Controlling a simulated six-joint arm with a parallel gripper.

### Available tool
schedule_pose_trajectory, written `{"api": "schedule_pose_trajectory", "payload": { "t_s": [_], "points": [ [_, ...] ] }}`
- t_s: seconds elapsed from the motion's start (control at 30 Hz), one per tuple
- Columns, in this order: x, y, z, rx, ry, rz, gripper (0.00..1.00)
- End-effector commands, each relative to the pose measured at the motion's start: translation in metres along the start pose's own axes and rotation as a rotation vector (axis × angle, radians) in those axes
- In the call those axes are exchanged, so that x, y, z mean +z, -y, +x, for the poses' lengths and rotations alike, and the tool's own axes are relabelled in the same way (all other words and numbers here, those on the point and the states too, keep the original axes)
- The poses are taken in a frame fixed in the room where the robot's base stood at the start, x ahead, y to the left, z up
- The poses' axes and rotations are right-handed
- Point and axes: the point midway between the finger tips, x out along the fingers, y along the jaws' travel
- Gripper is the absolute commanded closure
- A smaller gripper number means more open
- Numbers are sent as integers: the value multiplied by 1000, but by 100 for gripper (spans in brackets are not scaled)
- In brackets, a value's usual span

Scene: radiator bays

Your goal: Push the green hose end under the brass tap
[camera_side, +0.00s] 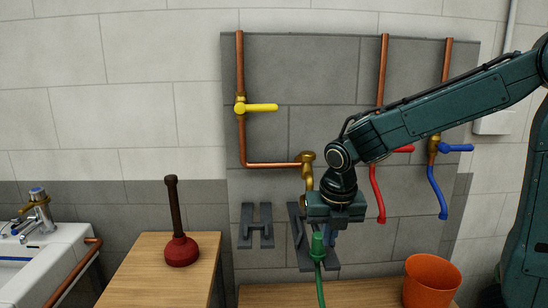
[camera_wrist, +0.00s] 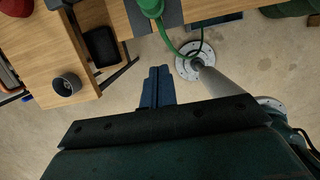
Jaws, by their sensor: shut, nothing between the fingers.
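The brass tap (camera_side: 307,170) sits at the end of a copper pipe on the grey wall panel, its spout pointing down. The green hose end (camera_side: 318,243) stands upright in front of a dark bracket, below the tap and slightly right of it in the picture. Its green hose hangs down. My gripper (camera_side: 331,237) is shut and empty, fingers pointing down, just right of the hose end. In the wrist view, the shut fingers (camera_wrist: 157,85) show apart from the green hose end (camera_wrist: 150,8), which is cut off at the top edge. The depth between tap and hose end is unclear.
Yellow (camera_side: 262,107), red (camera_side: 377,195) and blue (camera_side: 438,192) fittings are on the panel's pipes. A second dark bracket (camera_side: 256,226) is left of the hose. An orange bucket (camera_side: 431,281) stands on the bench at right; a plunger (camera_side: 181,250) stands at left.

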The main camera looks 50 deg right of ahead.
Motion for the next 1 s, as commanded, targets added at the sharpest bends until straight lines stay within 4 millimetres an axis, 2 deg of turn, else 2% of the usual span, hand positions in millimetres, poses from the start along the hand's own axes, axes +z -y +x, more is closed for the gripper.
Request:
{"api": "schedule_pose_trajectory", "payload": {
  "t_s": [0.27,0.47,1.0],
  "points": [
    [0,-1,2,-2,0,-19,100],
    [0,-1,11,-4,-2,-19,100],
    [0,0,75,-6,-4,-17,100]
  ]
}}
